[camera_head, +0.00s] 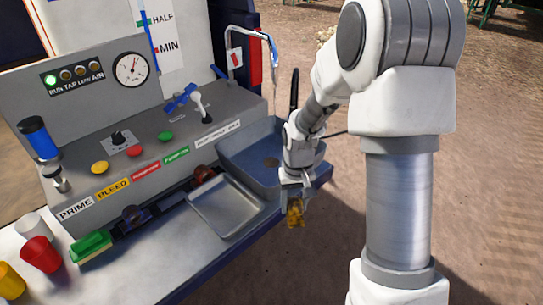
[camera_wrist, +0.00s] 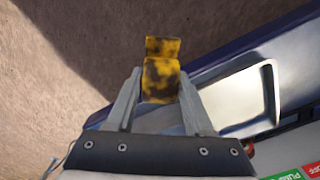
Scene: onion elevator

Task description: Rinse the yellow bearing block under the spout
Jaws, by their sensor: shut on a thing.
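My gripper (camera_head: 294,196) is shut on the yellow bearing block (camera_head: 295,214), which shows dark dirty patches. In the wrist view the block (camera_wrist: 161,80) sits between the two fingertips of my gripper (camera_wrist: 160,98). The block hangs in the air in front of the bench edge, over the ground. The spout (camera_head: 272,48) is a thin pipe with a blue part, bent over the sink basin (camera_head: 232,155) at the bench's right end. The basin lies behind my gripper, partly hidden by my arm.
A shallow metal tray (camera_head: 225,232) lies left of my gripper; it also shows in the wrist view (camera_wrist: 240,98). A control panel with knobs, levers and a gauge (camera_head: 131,69) stands behind. A green brush (camera_head: 90,246) and red cup (camera_head: 40,254) are at left. Open ground lies right.

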